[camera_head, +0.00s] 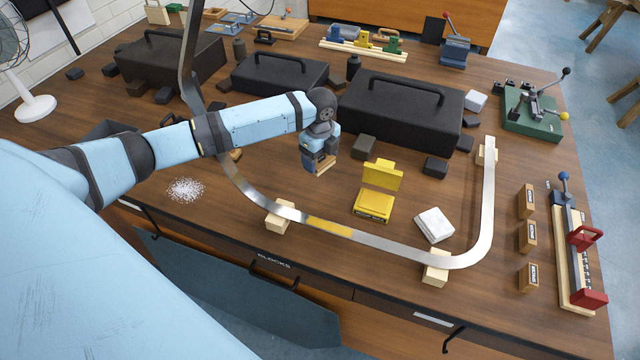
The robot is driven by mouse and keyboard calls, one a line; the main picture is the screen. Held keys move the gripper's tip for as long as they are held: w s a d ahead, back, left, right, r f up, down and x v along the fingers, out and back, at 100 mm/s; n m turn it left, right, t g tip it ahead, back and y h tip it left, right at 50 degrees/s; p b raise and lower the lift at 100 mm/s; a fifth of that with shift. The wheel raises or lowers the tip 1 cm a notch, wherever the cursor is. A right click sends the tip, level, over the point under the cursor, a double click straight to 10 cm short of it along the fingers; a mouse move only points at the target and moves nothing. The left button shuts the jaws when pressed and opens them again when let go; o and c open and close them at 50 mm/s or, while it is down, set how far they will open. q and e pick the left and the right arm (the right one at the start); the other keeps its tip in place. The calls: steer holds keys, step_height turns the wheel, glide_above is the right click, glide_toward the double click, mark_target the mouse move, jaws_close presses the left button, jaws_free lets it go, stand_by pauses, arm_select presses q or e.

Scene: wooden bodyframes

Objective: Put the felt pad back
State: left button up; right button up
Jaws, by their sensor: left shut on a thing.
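My left gripper (318,163) hangs over the middle of the table, fingers pointing down. It is shut on a small tan-edged piece (324,166), mostly hidden by the fingers; I cannot tell for sure that it is the felt pad. The piece seems to be above the tabletop. A yellow holder (372,204) with a raised back plate and a dark front label stands to the right of the gripper, apart from it. A white folded-looking pad or cloth (434,224) lies further right on the table. My right gripper is not in view.
A curved metal strip (372,240) on wooden blocks sweeps along the table's front. Black cases with handles (405,112) stand behind the gripper. Small dark blocks (364,146) lie nearby. A white granule pile (186,189) lies left. Labelled wooden blocks (527,236) stand right.

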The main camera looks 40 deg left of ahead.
arm_select(q)
steer(key=b, duration=0.4)
glide_above(320, 192)
step_height(320, 192, down, 7)
steer(key=shift+r, duration=0.15)
steer(key=shift+f+b, duration=0.3)
steer(key=shift+f, duration=0.2)
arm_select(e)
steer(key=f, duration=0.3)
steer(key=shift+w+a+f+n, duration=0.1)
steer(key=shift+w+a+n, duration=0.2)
arm_select(q)
step_height(320, 192, down, 4)
steer(key=b, duration=0.4)
steer(key=shift+f, duration=0.1)
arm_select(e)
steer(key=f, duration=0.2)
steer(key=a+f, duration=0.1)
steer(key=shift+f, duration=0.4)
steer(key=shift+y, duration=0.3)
